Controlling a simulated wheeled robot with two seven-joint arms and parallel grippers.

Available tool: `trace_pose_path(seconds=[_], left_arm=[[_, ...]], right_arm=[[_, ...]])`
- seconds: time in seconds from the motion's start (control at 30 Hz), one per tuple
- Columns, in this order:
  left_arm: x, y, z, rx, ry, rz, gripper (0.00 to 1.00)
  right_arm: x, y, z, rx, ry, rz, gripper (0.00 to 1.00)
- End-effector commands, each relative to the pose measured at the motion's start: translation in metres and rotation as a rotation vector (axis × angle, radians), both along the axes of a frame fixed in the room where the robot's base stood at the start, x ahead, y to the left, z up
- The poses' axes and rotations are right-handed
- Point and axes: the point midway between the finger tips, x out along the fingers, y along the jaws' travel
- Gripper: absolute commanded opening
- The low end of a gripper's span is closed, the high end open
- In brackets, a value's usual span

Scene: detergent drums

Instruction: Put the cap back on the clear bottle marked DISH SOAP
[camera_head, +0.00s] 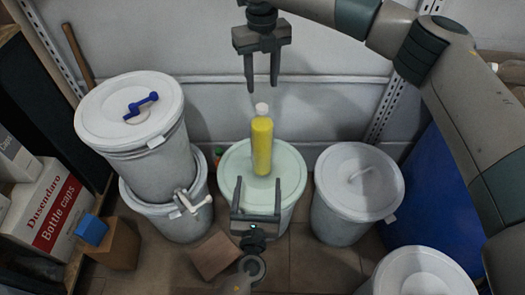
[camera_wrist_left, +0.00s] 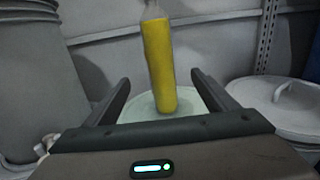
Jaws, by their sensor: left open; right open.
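A yellow-filled bottle (camera_head: 262,147) stands upright on the pale green lid of the middle drum (camera_head: 232,172). No label is legible on it. Its top end (camera_head: 262,109) is pale; I cannot tell whether that is a cap or the bare neck. The bottle also shows in the left wrist view (camera_wrist_left: 160,65), where its top is cut off. My left gripper (camera_head: 257,187) is open and empty, in front of the bottle, with its fingers to either side in the wrist view. My right gripper (camera_head: 262,88) is open and empty, pointing down above the bottle top. No separate loose cap is identifiable.
Stacked white drums (camera_head: 130,110) stand left, with a blue handle-like piece (camera_head: 141,107) on the upper lid. Another white drum (camera_head: 358,185) stands right. A "Bottle caps" carton (camera_head: 50,210) and a blue block (camera_head: 91,230) on a brown box are at lower left. The wall is close behind.

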Motion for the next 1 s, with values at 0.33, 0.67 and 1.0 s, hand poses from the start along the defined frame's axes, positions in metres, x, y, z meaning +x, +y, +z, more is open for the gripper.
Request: trace_pose_path(seconds=[0.33, 0.67, 1.0], left_arm=[[0.007, -0.001, 0.000, -0.001, -0.001, 0.000, 0.79], [0.046, -0.003, 0.000, -0.002, -0.001, 0.001, 0.79], [0.103, -0.007, 0.000, 0.000, 0.000, 0.000, 0.79]], right_arm=[[0.000, 0.001, 0.000, 0.003, 0.001, 0.001, 0.42], [0.000, 0.001, 0.000, 0.003, 0.001, 0.001, 0.42], [0.000, 0.001, 0.000, 0.003, 0.001, 0.001, 0.42]])
